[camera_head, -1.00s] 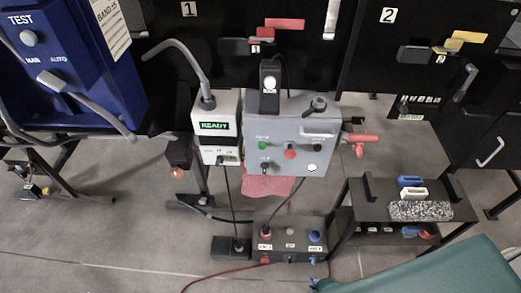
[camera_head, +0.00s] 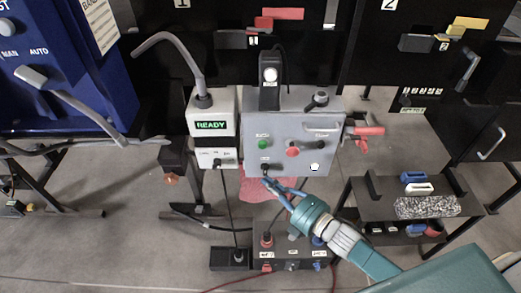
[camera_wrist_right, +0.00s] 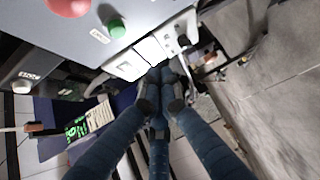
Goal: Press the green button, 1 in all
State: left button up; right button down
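The green button (camera_head: 262,145) is a small round button at the upper left of the grey control box's front (camera_head: 335,165). In the right wrist view the green button (camera_wrist_right: 117,28) stands out from the grey face, above and left of my fingertips. My right gripper (camera_head: 268,182) reaches in from the lower right, its tips by the box's lower edge, below the green button and apart from it. In the right wrist view its blue fingers (camera_wrist_right: 160,75) meet at the tips with nothing visible between them. My left gripper is not in view.
A detector unit (camera_head: 211,126) showing READY stands left of the box. A pedal-like box (camera_head: 284,262) with cables is below. A small shelf table (camera_head: 365,210) stands right.

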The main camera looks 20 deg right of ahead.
aim_at(262, 146)
jog(key=r, duration=0.1)
jog(key=a+r+n+y, duration=0.1)
jog(key=shift+a+r, duration=0.2)
jog(key=shift+r, duration=0.1)
jog(key=w+d+b, duration=0.2)
jog(key=w+b, duration=0.1)
jog(key=w, duration=0.5)
jog(key=shift+w+d+b, duration=0.2)
jog(key=shift+d+b, duration=0.05)
jog(key=shift+b, duration=0.1)
dwell(1.3)
jog(key=shift+w+d, duration=0.1)
jog(key=shift+w, duration=0.3)
